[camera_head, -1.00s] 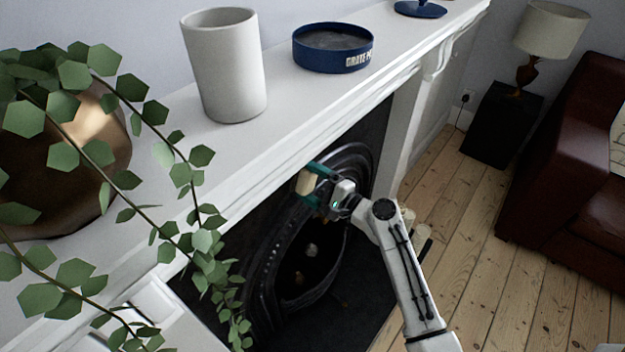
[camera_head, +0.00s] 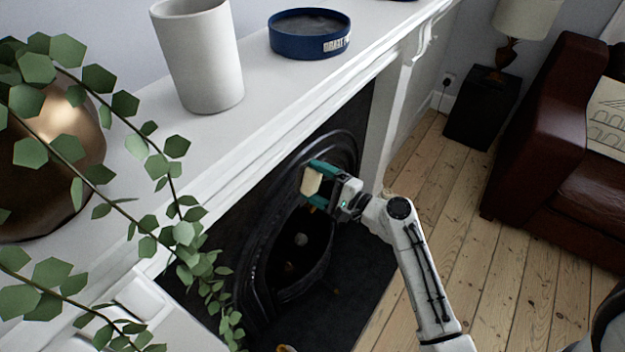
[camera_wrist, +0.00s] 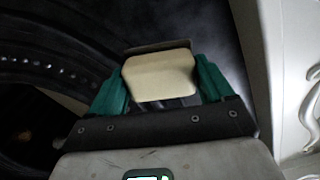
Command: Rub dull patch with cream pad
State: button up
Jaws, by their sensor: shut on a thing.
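My gripper (camera_head: 319,186) is shut on the cream pad (camera_head: 310,181), with its teal fingers on either side. It is in front of the black cast-iron fireplace surround, below the mantel shelf. In the wrist view the pad (camera_wrist: 160,78) sits squarely between the fingers, with a dark strip along its far edge. A hazy grey dull patch (camera_wrist: 213,42) shows on the black metal beyond the pad, next to the white surround. The pad hides part of the metal behind it. I cannot tell whether the pad touches the metal.
The white mantel shelf (camera_head: 262,97) carries a pale vase (camera_head: 200,60), a blue lettered tin (camera_head: 309,38) and a copper pot (camera_head: 50,165) with trailing leaves. The dark hearth (camera_head: 362,275) lies below. Bare floorboards (camera_head: 465,225) are open before the red sofa (camera_head: 545,125).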

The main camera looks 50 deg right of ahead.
jog(key=shift+s, duration=1.5)
